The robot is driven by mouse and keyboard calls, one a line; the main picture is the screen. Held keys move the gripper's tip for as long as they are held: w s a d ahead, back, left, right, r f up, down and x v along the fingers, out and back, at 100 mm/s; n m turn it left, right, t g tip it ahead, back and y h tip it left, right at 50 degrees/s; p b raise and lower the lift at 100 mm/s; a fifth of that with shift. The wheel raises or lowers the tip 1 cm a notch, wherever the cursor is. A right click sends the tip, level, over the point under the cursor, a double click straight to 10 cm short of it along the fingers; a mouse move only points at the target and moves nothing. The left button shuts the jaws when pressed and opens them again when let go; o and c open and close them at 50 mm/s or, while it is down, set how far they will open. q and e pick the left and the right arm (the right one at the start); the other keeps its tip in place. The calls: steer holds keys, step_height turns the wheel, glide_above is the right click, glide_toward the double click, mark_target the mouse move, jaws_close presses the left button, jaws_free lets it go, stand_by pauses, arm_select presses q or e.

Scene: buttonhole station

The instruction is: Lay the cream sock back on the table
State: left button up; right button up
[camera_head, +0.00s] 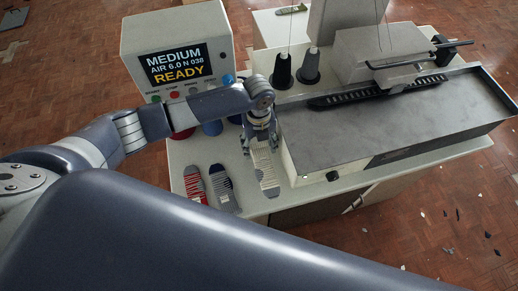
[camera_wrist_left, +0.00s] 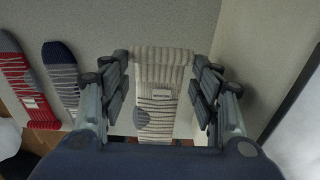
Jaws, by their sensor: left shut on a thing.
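The cream sock (camera_head: 265,168) has thin dark stripes and a grey toe and heel patch. It extends from my left gripper (camera_head: 260,146) toward the table's front edge, over the white table (camera_head: 257,207). In the left wrist view the sock (camera_wrist_left: 157,100) lies between the two fingers of the left gripper (camera_wrist_left: 161,62), which is shut on it near its cuff. I cannot tell whether the sock touches the table. My right gripper is not in view.
A red striped sock (camera_head: 195,185) and a navy and grey sock (camera_head: 223,188) lie to the left of the cream sock. The grey machine bed (camera_head: 340,135) stands close on its right. A control box (camera_head: 178,60) reading READY and dark thread cones (camera_head: 282,70) stand behind.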

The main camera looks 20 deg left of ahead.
mark_target(259, 151)
arm_select(q)
step_height(259, 151, down, 3)
steer(key=shift+f, duration=0.45)
steer(key=o, duration=0.8)
steer(key=shift+o, duration=0.2)
steer(key=shift+r, duration=0.15)
step_height(259, 151, up, 12)
steer(key=b, duration=0.2)
steer(key=shift+w+a, duration=0.15)
steer(key=shift+w, duration=0.1)
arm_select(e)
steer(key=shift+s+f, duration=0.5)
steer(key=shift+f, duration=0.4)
arm_select(q)
steer(key=shift+f, duration=0.2)
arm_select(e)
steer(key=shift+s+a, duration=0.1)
